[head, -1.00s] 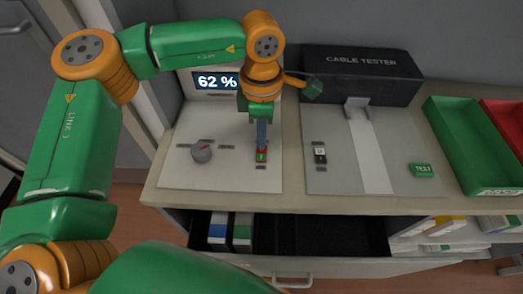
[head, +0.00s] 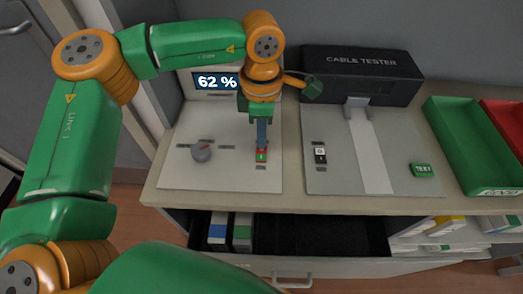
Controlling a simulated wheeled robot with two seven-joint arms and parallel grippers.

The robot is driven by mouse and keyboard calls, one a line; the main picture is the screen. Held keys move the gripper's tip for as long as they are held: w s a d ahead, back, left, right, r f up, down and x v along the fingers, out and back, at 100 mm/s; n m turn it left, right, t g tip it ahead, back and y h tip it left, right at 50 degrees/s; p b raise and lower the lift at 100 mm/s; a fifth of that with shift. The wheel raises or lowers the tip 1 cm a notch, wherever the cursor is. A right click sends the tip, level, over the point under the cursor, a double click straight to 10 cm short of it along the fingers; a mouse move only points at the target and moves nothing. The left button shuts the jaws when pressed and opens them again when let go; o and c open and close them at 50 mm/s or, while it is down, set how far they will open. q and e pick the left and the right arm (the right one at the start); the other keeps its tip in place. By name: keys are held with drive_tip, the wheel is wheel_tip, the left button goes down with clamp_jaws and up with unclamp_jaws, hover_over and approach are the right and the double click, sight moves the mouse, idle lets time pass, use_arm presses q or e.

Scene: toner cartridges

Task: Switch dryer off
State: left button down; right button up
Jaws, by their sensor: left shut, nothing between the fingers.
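The dryer panel (head: 225,177) is a pale plate on the left of the bench, with a display (head: 216,82) reading 62 % behind it. A grey round knob with a red mark (head: 201,152) sits on its left. A small rocker switch (head: 262,156), red at the top and green at the bottom, sits on its right. My left gripper (head: 261,147) points down at the switch with its fingers shut and empty. The fingertips are at the switch's upper part; I cannot tell whether they touch it. My right gripper is not in view.
A black cable tester (head: 362,72) stands to the right, with a black-and-white switch (head: 320,154) and a green TEST button (head: 422,170) on its plate. Green (head: 465,138) and red (head: 507,122) trays stand at the far right. An open drawer (head: 310,236) below the bench holds cartridges (head: 230,230).

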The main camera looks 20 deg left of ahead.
use_arm(q)
drive_tip(key=shift+f+b, duration=0.8)
drive_tip(key=shift+f, duration=0.1)
idle(0.6)
drive_tip(key=shift+r, duration=0.1)
wheel_tip(320, 180, up, 7)
drive_tip(key=p, duration=0.5)
